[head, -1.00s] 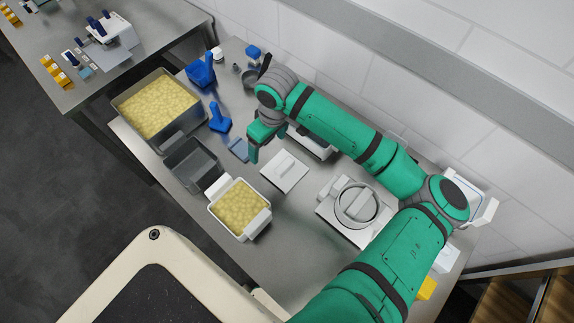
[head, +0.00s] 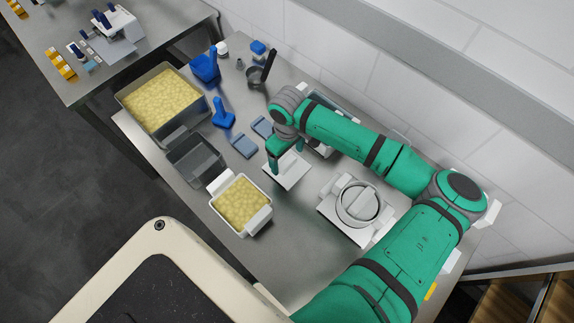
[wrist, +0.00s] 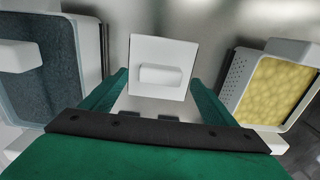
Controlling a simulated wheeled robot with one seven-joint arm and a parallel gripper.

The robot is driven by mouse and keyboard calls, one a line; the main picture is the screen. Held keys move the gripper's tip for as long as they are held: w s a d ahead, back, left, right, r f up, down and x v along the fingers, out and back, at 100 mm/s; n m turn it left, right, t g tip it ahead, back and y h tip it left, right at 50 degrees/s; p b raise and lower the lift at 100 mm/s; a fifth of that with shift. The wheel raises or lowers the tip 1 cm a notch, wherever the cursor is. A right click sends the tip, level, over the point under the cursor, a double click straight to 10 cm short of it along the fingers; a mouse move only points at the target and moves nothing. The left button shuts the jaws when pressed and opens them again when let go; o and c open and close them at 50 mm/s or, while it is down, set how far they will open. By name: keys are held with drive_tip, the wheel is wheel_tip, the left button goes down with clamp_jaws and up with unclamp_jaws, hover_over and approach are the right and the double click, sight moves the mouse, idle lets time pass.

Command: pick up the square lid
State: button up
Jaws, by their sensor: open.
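The square lid (head: 289,172) is a flat white plate with a raised bar handle, lying on the steel table. It also shows in the wrist view (wrist: 178,54), with its handle in the middle of the plate. My gripper (head: 286,170) is over the lid in the head view and covers part of it. In the wrist view my gripper (wrist: 160,80) is open, with one green finger at each side of the lid's near part. Nothing is between the fingers but the handle further ahead; the exact height above the lid cannot be told.
A white square mould of yellow curds (head: 241,204) stands left of the lid. A round-lidded white mould (head: 358,204) stands to the right. A grey tray (head: 195,158), a large curd vat (head: 163,98) and blue tools (head: 222,116) lie further left. The table front is clear.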

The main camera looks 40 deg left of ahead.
drive_tip(key=shift+f, duration=1.1)
drive_tip(key=c, duration=1.2)
drive_tip(key=shift+a+r, duration=0.1)
drive_tip(key=shift+r, duration=0.05)
